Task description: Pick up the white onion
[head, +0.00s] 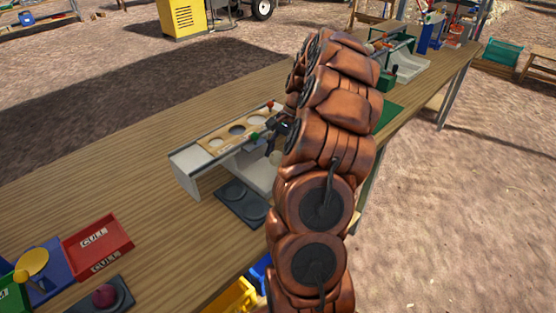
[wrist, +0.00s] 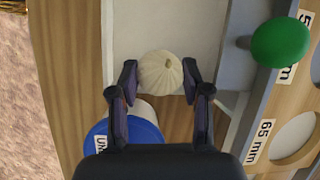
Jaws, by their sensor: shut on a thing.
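The white onion (wrist: 160,72) is pale and round with fine ribs, and shows in the wrist view between the two dark fingers of my gripper (wrist: 160,85). The fingers are shut on it from both sides. It is over or near a white tray (wrist: 135,25); I cannot tell whether it touches the surface. In the head view the onion (head: 276,157) shows as a small pale shape just left of my arm. My gripper (head: 283,137) there is partly hidden by the arm.
A sizing board (head: 226,135) with round holes and a green knob (wrist: 280,42) stand beside the onion. A blue-lidded container (wrist: 125,138) is below the gripper. A dark two-well plate (head: 242,201), red tray (head: 97,246) and dark red onion (head: 104,295) are on the table (head: 120,170).

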